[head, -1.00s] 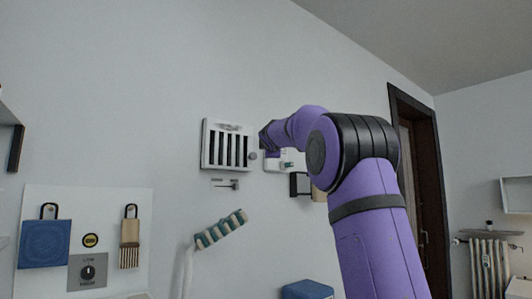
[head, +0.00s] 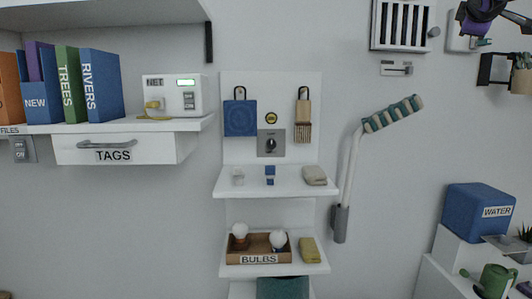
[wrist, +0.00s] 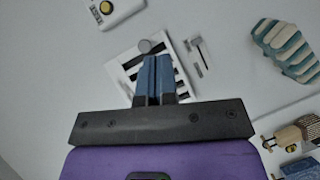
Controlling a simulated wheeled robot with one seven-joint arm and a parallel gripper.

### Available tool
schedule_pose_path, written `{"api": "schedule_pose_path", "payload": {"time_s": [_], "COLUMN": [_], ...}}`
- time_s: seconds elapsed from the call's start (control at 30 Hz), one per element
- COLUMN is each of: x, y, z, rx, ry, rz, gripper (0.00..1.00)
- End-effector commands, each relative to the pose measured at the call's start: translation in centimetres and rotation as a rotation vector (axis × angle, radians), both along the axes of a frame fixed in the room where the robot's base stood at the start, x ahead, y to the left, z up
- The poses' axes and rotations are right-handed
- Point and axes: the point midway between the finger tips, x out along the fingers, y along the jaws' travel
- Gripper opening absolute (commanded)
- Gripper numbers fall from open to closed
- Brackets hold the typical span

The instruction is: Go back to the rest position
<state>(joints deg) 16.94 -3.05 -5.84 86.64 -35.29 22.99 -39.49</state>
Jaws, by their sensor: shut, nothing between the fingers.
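My gripper (wrist: 154,80) shows in the wrist view with its two blue fingers together and nothing between them. It points toward the wall, where a white vent (wrist: 181,72) with dark slots and a round grey knob (wrist: 151,46) lie behind the fingertips in the picture. I cannot tell how far they are apart. In the head view a small purple and black part of my arm shows at the top right corner; the fingertips cannot be made out there. The same vent (head: 403,20) is at the top right in the head view.
A white shelf (head: 165,126) with books and a NET box is at the left, above a TAGS drawer (head: 115,156). Small shelves (head: 235,192) hold a BULBS tray (head: 235,258). A striped-handled lever (head: 352,160) stands out at centre right. A blue WATER box (head: 475,212) is at the right.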

Motion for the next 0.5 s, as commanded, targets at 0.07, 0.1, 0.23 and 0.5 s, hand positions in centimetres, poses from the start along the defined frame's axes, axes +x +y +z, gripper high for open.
{"api": "schedule_pose_path", "payload": {"time_s": [0.07, 0.1, 0.23, 0.5], "x": [-2.6, -3.9, -8.2, -18.6], "y": [3.4, 4.8, 9.8, 18.8], "z": [-2.7, -4.1, -9.2, -20.4], "rx": [0.140, 0.212, 0.436, 0.835], "ry": [0.004, 0.009, 0.042, 0.161], "rz": [0.007, 0.005, -0.008, -0.086], "gripper": [0.00, 0.00, 0.00, 0.00]}}
